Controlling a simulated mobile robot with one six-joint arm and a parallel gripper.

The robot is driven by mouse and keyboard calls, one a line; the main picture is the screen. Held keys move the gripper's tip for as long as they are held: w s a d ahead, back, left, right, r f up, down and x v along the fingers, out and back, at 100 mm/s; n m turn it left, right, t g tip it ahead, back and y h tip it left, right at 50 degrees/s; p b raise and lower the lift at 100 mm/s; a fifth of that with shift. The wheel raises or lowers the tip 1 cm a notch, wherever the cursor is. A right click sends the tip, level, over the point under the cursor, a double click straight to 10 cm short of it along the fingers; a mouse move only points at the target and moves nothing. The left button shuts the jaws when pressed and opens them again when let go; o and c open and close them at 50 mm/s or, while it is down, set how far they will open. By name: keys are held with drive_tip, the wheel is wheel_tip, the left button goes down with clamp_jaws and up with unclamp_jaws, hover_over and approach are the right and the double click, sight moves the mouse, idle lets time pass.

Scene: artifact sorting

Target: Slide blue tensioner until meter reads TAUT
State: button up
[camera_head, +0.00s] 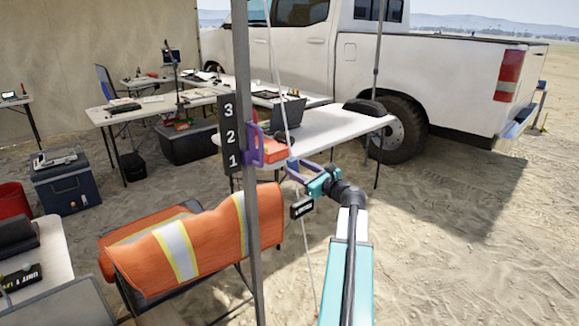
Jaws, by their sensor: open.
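A blue-purple bracket (254,146), which looks like the tensioner, sits on the grey pole beside a black scale marked 3, 2, 1 (229,135). It is near the lower numbers. My gripper (291,167) has purple fingers on a teal wrist. It is open and empty, to the right of and slightly below the bracket, apart from it in the picture. A pale guy rope (309,262) runs down past the gripper. A small black tag with light lettering (301,207), perhaps the meter, hangs by the rope; its word is too small to read.
An orange vest with reflective stripes (186,252) drapes over a chair left of the pole. A white table (335,127) with a laptop (285,114) and an orange case (277,150) stands behind. A white pickup (455,78) is parked beyond. Sand at right is open.

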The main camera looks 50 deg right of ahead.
sight(296, 167)
drive_tip(key=shift+w+d, duration=0.15)
drive_tip(key=shift+w, duration=0.85)
drive_tip(key=shift+w+d, duration=0.1)
drive_tip(key=shift+w, duration=0.85)
drive_tip(key=shift+c, duration=0.2)
clamp_jaws()
